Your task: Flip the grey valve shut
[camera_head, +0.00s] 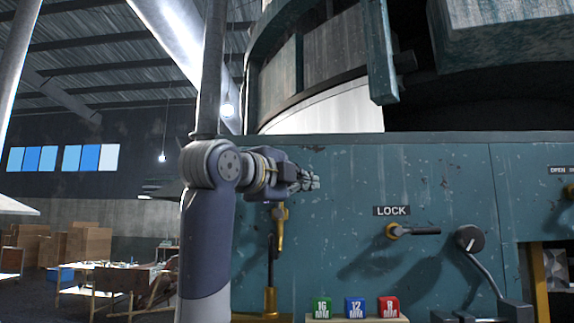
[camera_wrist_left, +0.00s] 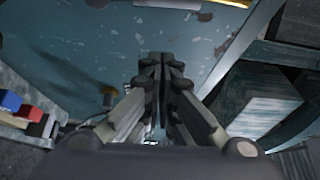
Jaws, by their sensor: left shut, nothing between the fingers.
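A grey lever with a round dark pivot (camera_head: 469,238) is on the teal machine front, its arm slanting down to the right. Under the LOCK label sits a brass-based handle (camera_head: 411,231) with a dark bar pointing right. I cannot tell for certain which of these is the grey valve. My left gripper (camera_head: 312,182) is shut and empty, in front of the panel, up and left of both handles. Its closed fingertips show in the left wrist view (camera_wrist_left: 162,62), with the teal panel beyond. My right gripper is not in view.
A brass upright fitting (camera_head: 279,228) stands just below my left gripper. Green (camera_head: 321,308), blue (camera_head: 355,307) and red (camera_head: 389,306) blocks sit on a small ledge (camera_head: 312,320). The panel between my gripper and the LOCK label (camera_head: 391,211) is clear.

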